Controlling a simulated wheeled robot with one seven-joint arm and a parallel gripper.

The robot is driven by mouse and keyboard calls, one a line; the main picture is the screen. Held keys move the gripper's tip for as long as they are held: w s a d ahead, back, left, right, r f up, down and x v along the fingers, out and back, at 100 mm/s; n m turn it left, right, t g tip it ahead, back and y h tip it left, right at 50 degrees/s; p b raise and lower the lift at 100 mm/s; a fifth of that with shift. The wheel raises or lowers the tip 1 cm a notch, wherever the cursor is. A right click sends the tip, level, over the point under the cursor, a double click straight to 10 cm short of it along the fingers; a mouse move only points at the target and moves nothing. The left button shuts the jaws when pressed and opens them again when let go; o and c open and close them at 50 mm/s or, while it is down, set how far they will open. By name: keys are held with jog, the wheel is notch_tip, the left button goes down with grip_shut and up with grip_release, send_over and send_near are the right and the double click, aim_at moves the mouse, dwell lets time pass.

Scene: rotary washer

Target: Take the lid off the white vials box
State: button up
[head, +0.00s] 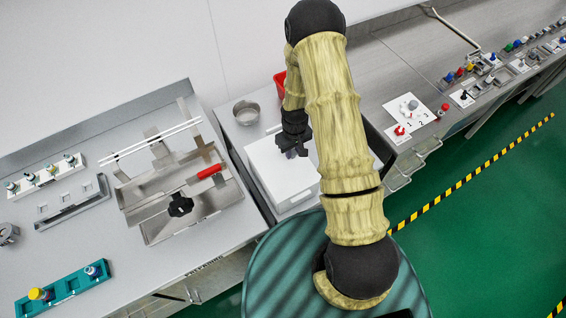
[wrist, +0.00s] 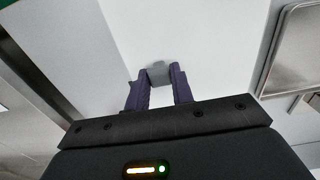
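The white vials box (head: 262,166) stands on the counter in the middle of the head view, partly hidden behind my arm. Its flat white lid fills the middle of the wrist view, with a small grey handle (wrist: 158,71) on it. My gripper (head: 296,152) points down over the box top. In the wrist view its two purple fingers (wrist: 159,75) stand on either side of the grey handle, and the tips appear to touch it. I see no gap between lid and box, though my arm hides the box's right part.
A metal bowl (head: 246,112) and a red container (head: 280,82) stand behind the box. A metal rack with a red handle (head: 210,171) is on the left counter. A white numbered board (head: 410,117) lies to the right, past my arm.

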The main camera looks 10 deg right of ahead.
jog(key=shift+r, duration=0.1)
grip_shut()
jog(key=shift+w+r+b, duration=0.1)
jog(key=shift+r+b, duration=0.3)
jog(key=shift+r, duration=0.2)
notch_tip(320, 180, up, 9)
jog(key=b, duration=0.3)
jog(key=shift+f, duration=0.15)
jog(key=shift+f, duration=0.1)
